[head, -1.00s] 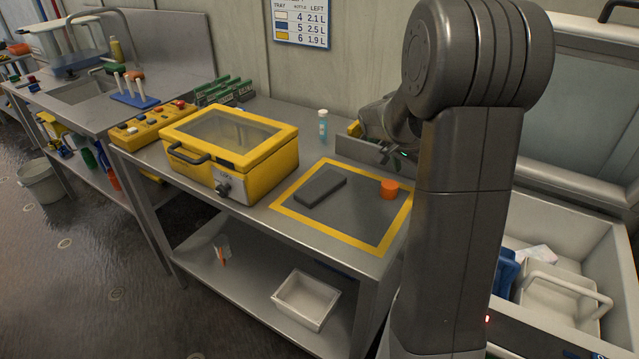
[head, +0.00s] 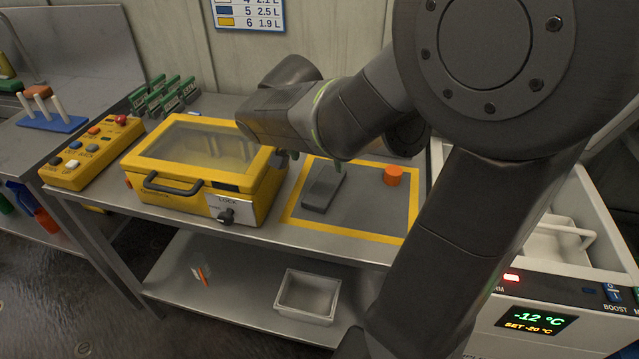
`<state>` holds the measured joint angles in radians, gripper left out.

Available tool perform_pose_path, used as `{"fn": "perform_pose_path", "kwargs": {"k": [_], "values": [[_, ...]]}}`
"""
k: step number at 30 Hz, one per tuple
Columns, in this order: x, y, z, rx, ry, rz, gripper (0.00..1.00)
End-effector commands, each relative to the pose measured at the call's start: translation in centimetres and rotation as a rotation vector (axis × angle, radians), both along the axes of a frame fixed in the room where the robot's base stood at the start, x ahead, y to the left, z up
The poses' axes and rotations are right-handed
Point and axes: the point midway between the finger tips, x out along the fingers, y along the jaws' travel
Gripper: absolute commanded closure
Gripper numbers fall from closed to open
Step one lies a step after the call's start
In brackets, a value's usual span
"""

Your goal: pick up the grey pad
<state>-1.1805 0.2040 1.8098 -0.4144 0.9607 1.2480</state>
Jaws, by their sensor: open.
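The grey pad (head: 322,190) is a dark flat block lying inside the yellow-bordered square (head: 345,228) on the steel bench. My arm reaches across above the back of the square. My gripper (head: 289,154) points down, mostly hidden behind my own arm link; only small fingertips show, open, above and to the left of the pad's far end. It appears apart from the pad, close to the yellow box's right edge. My arm covers the area behind the pad.
The yellow lidded box (head: 205,165) stands just left of the square. An orange cylinder (head: 394,175) stands right of the pad. A yellow button panel (head: 90,153) and green racks (head: 165,95) lie further left. A white tray (head: 308,296) sits on the lower shelf.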

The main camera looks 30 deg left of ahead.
Motion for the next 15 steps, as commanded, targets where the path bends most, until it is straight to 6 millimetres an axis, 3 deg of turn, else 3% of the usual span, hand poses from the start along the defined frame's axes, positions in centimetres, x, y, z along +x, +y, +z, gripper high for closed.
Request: {"fn": "perform_pose_path", "kwargs": {"k": [7,15], "values": [[2.0,0.1,-4.8,-0.006,0.004,-0.005,0.18],[3.0,0.4,-7.2,-0.002,0.002,-0.003,0.18]]}}
